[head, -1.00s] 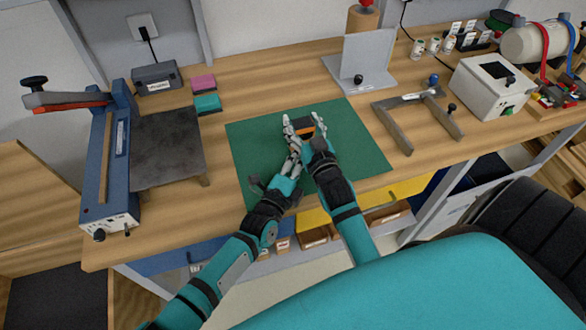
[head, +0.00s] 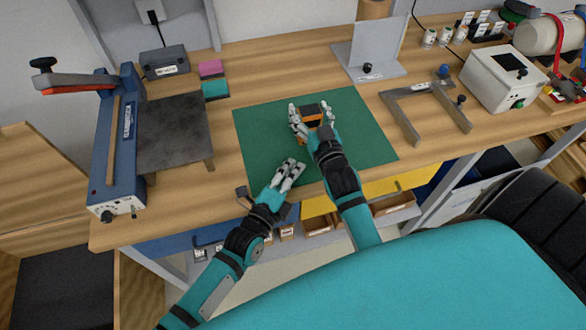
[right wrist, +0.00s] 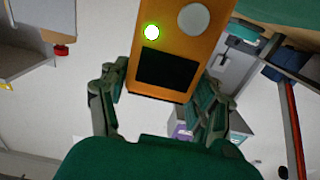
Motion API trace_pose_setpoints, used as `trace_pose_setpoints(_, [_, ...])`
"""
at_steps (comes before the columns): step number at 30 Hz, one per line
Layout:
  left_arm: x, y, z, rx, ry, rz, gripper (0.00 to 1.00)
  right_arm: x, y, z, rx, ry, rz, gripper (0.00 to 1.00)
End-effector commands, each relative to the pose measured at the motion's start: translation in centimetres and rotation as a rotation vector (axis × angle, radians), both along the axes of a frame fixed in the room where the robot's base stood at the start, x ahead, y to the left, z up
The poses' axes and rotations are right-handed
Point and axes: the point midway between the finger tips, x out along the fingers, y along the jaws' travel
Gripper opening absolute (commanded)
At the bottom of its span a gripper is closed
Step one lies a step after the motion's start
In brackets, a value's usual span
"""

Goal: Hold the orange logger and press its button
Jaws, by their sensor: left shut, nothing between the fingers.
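The orange logger (head: 311,111) is between the fingers of my right gripper (head: 312,115), over the green mat. In the right wrist view the logger (right wrist: 163,38) has a dark screen, a round grey button (right wrist: 194,19) and a small lit green light (right wrist: 152,32). Fingers of my right gripper (right wrist: 160,95) are on both sides of it. Nothing touches the button in that view. My left gripper (head: 291,172) is shut and empty, lower and to the left of the logger, apart from it, near the mat's front edge.
The green mat (head: 262,135) is otherwise clear. A blue lever press (head: 118,150) with a dark plate stands left. A grey angled stand (head: 372,70) is behind. A grey U-shaped frame (head: 405,120) and a white box (head: 492,85) stand right.

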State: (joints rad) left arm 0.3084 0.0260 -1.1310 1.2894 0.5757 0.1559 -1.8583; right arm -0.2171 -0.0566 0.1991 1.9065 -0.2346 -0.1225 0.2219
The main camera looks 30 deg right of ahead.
Motion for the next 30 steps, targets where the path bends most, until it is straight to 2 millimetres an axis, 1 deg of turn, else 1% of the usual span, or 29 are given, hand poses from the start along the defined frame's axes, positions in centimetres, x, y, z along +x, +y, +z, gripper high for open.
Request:
trace_pose_setpoints(1, [0.0, 0.0, 0.0, 0.000, 0.000, 0.000, 0.00, 0.0, 0.0, 0.0, 0.001, 0.000, 0.000, 0.72])
trace_pose_setpoints(4, [0.0, 0.0, 0.0, 0.000, 0.000, 0.000, 0.00, 0.0, 0.0, 0.1, 0.000, -0.003, 0.000, 0.84])
trace_pose_setpoints(11, [0.0, 0.0, 0.0, 0.000, 0.000, 0.000, 0.00, 0.0, 0.0, 0.2, -0.001, -0.006, 0.000, 0.84])
trace_pose_setpoints(14, [0.0, 0.0, 0.0, -0.001, -0.001, 0.000, 0.00, -0.4, 0.1, 0.2, -0.001, -0.005, 0.000, 0.84])
trace_pose_setpoints(17, [0.0, 0.0, 0.0, -0.001, -0.001, 0.000, 0.00, -1.6, 0.4, 0.1, -0.001, -0.004, 0.000, 0.84])
trace_pose_setpoints(24, [0.0, 0.0, 0.0, 0.000, 0.000, 0.000, 0.00, -5.5, 1.3, 0.1, 0.001, -0.002, 0.000, 0.84])
trace_pose_setpoints(27, [0.0, 0.0, 0.0, 0.000, 0.000, 0.000, 0.00, -6.6, 1.6, 0.1, 0.001, -0.002, 0.000, 0.84])
trace_pose_setpoints(30, [0.0, 0.0, 0.0, 0.000, 0.000, 0.000, 0.00, -7.1, 1.7, 0.2, -0.001, -0.004, 0.000, 0.84])
